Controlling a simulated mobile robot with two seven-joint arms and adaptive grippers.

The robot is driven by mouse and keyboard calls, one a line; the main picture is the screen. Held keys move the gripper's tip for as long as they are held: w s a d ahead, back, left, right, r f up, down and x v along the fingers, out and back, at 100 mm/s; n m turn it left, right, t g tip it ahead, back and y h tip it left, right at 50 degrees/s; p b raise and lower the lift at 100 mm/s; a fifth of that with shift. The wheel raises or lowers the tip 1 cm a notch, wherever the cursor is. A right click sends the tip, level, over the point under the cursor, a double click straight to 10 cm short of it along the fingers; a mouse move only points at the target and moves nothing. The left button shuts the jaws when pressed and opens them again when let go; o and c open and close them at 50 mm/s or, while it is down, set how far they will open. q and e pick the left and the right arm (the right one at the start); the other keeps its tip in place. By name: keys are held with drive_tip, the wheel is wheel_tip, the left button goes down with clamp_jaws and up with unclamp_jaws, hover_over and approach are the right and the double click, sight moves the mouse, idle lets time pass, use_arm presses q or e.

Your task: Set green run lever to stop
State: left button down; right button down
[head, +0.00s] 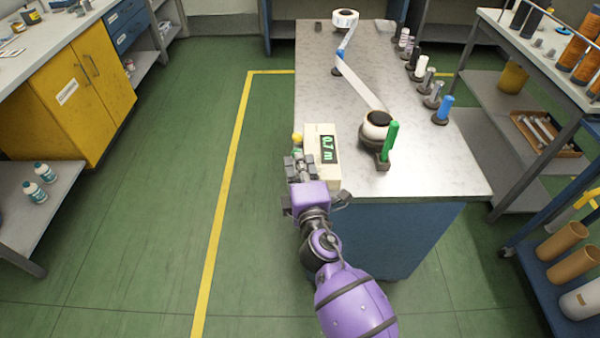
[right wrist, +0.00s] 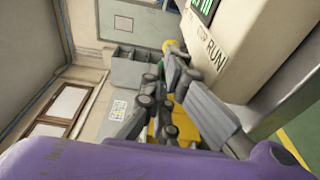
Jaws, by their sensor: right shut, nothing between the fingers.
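A cream control box (head: 313,165) with a green-digit display (head: 327,149) stands at the bench's left edge. Its side bears the words STOP and RUN (right wrist: 207,46) in the right wrist view. A yellow knob (head: 297,138) sticks out at the box's left side, with a bit of green just below it. The knob also shows in the right wrist view (right wrist: 175,46), just beyond the fingertips. My right gripper (head: 298,163) is shut and empty, close beside the box; its fingers partly hide the green part. I cannot tell whether they touch it. My left gripper is out of view.
A tall green handle (head: 390,142) stands by the near roll (head: 376,127) on the bench (head: 440,172). A white web runs back to a far roll (head: 345,19). Several spools line the bench's right side. The floor left of the bench is clear.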

drive_tip(key=shift+w, duration=0.6)
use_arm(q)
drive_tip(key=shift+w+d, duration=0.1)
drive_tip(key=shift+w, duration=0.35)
use_arm(e)
drive_tip(key=shift+w+r, duration=0.1)
drive_tip(key=shift+w, duration=0.1)
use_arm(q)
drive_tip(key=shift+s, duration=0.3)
